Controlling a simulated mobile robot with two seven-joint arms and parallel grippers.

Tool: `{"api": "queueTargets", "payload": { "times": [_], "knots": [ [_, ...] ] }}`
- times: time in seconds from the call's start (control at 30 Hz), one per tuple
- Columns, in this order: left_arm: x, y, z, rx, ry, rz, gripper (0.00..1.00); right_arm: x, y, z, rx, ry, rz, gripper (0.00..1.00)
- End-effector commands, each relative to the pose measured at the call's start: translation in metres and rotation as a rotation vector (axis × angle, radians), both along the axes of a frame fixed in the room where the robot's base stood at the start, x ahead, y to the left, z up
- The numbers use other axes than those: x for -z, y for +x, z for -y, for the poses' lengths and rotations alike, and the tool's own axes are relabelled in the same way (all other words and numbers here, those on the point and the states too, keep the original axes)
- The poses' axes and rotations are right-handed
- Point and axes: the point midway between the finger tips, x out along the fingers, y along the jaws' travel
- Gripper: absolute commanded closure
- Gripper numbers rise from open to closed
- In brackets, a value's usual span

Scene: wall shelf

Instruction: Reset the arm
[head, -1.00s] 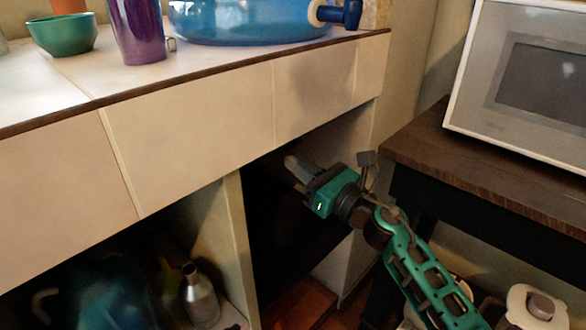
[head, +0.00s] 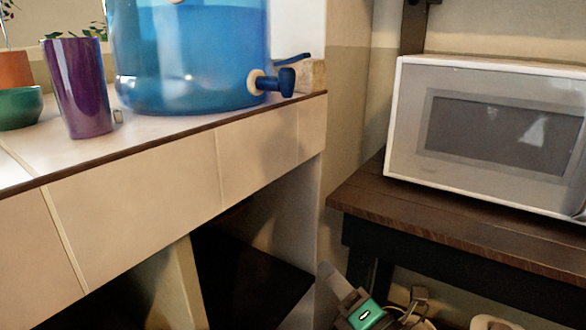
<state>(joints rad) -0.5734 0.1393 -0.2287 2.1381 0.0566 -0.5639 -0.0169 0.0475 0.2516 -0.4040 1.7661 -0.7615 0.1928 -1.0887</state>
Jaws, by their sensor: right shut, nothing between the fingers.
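My right gripper (head: 335,280) shows at the bottom of the head view, right of centre. Its grey fingers point up and to the left, and its green body is partly cut off by the lower edge. It is shut and empty. It is below the tiled counter's height, in front of the gap between the counter and the dark wooden table. My left gripper is not in view.
A tiled counter (head: 165,180) with open space beneath it fills the left. A purple cup (head: 78,88), a green bowl (head: 18,108) and a blue water jug (head: 190,55) stand on it. A microwave (head: 405,120) stands on the dark wooden table (head: 440,222) at right.

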Motion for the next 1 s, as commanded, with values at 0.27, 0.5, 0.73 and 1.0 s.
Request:
{"api": "queueTargets", "payload": {
  "times": [0.27,0.5,0.73,1.0],
  "knots": [
    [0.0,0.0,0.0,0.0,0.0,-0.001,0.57,0.1,-0.074,0.061,0.261,1.05,-0.883,1.0],
    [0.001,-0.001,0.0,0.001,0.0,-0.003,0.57,0.161,-0.159,0.07,0.519,1.718,-1.358,1.0],
    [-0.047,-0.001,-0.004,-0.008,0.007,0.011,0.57,0.126,-0.17,0.077,0.57,1.798,-1.386,1.0],
    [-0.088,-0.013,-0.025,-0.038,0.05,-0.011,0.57,0.074,-0.177,0.092,0.599,1.79,-1.351,1.0]
  ]
}}
